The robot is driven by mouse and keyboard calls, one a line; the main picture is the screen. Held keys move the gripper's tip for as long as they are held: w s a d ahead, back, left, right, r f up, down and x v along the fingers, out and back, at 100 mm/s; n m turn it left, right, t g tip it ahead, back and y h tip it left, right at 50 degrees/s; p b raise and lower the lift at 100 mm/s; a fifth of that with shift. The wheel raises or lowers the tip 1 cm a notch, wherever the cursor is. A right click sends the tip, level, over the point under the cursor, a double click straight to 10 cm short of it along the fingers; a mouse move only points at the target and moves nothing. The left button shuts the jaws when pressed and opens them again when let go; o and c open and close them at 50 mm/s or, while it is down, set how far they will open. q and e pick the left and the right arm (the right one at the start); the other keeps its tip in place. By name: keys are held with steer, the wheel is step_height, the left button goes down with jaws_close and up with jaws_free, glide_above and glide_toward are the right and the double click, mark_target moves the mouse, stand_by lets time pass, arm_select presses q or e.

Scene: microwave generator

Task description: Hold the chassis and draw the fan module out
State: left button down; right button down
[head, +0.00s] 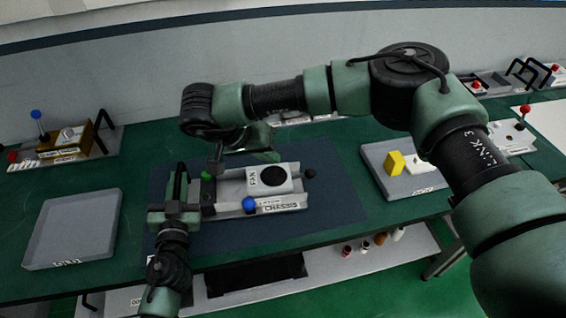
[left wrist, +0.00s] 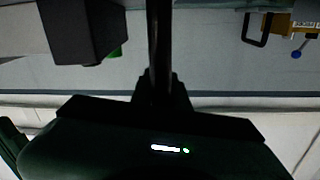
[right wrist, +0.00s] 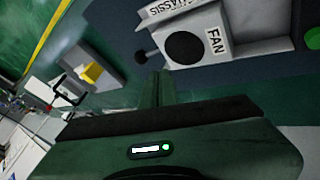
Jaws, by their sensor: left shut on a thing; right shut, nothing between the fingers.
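The chassis (head: 290,202) is a light grey tray lying on a dark mat, with its label facing the front. The fan module (head: 255,185), a pale block with a FAN label and a black round face, sits in the chassis; it also shows in the right wrist view (right wrist: 212,62). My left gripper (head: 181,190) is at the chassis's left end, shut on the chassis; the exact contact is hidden. My right gripper (head: 265,154) is shut and empty behind the fan module, apart from it as far as I can tell. In the right wrist view its fingers (right wrist: 160,82) point toward the chassis edge.
A blue knob (head: 249,204), a green knob (head: 206,176) and a black knob (head: 310,173) stand around the chassis. An empty grey tray (head: 70,230) is at left. A grey tray (head: 408,184) with a yellow block (head: 394,162) is at right. My right arm spans above the table.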

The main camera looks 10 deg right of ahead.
arm_select(q)
steer(key=shift+s+d+f, duration=0.1)
steer(key=shift+s+f, duration=0.05)
steer(key=shift+f, duration=0.45)
arm_select(e)
steer(key=v, duration=0.2)
steer(key=shift+a+r, duration=0.15)
steer(key=shift+a, duration=0.1)
arm_select(q)
steer(key=c, duration=1.3)
jaws_free()
steer(key=shift+r, duration=0.15)
arm_select(e)
steer(key=shift+d, duration=0.1)
steer(key=shift+w, duration=0.1)
